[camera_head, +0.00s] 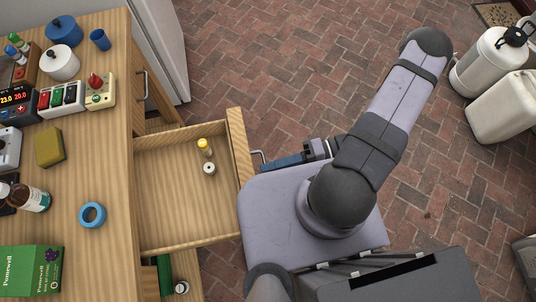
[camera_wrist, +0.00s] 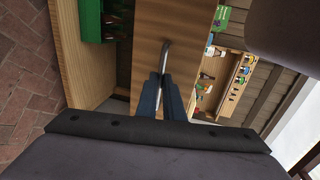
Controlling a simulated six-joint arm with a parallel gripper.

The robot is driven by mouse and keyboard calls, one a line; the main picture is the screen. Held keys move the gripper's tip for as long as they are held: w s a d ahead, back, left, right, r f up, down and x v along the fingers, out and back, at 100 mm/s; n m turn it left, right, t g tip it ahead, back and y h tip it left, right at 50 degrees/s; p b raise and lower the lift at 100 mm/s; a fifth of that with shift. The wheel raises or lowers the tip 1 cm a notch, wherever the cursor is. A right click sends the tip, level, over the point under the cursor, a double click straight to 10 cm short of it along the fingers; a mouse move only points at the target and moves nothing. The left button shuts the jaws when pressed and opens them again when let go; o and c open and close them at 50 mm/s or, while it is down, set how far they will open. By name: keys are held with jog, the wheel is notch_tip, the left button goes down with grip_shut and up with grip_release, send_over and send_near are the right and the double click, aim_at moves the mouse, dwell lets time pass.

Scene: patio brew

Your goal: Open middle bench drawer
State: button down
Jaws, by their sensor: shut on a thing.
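The wooden bench drawer (camera_head: 180,235) stands pulled well out from the bench in the head view. Its front panel (camera_head: 239,147) faces right and carries a metal bar handle (camera_head: 257,153). My gripper (camera_head: 273,162) is at this handle. In the wrist view its two dark blue fingers (camera_wrist: 160,85) are closed around the handle (camera_wrist: 166,55), in front of the drawer front (camera_wrist: 185,30). Inside the drawer are a small yellow-capped item (camera_head: 204,147) and a small white cylinder (camera_head: 209,168); most of the drawer floor is bare.
The bench top (camera_head: 95,165) holds a sponge (camera_head: 49,146), blue tape ring (camera_head: 92,214), green box (camera_head: 30,270) and several devices. Another open compartment with green contents (camera_head: 164,272) shows below the drawer. White jugs (camera_head: 500,105) stand far right. Brick floor (camera_head: 280,60) beyond the drawer is clear.

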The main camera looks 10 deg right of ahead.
jog(key=shift+r, duration=0.1)
jog(key=c, duration=1.9)
grip_release()
jog(key=b+v, duration=0.2)
jog(key=v, duration=0.5)
jog(key=shift+d, duration=0.2)
